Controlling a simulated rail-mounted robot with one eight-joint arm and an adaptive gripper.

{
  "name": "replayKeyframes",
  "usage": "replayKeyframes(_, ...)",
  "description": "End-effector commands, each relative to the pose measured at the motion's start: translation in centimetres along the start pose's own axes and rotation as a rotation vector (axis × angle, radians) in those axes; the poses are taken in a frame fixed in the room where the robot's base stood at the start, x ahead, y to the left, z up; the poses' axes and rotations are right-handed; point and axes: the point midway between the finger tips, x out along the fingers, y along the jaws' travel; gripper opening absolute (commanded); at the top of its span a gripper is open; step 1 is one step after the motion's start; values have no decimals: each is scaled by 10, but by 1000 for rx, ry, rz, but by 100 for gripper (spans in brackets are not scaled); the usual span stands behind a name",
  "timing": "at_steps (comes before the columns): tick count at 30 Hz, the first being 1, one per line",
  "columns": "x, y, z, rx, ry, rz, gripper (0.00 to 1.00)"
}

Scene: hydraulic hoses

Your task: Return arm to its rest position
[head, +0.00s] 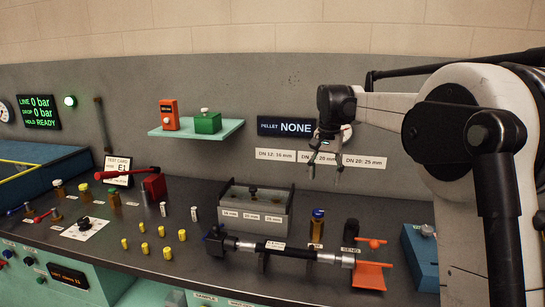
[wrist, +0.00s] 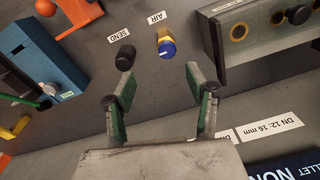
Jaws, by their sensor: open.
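My gripper (head: 326,160) hangs empty from my arm in the head view, in front of the back panel and above the bench. It points down, with its fingers apart. In the wrist view its two green-lined fingers (wrist: 160,85) are open with nothing between them. Below and ahead of them are a blue-capped brass valve (wrist: 166,42) labelled AIR and a black knob (wrist: 126,57) labelled SEND. The gripper touches neither of them.
A black hose (head: 262,248) with metal ends lies at the front, near an orange stand (head: 372,276). A blue box (head: 420,258) is at right. A teal shelf (head: 196,129) juts from the panel.

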Motion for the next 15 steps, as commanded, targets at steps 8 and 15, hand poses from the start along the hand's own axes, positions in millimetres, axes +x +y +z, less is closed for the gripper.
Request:
replayKeyframes(8, -37, 31, 59, -81, 85, -40, 51)
replayKeyframes(15, -54, 59, 114, -152, 161, -70, 51)
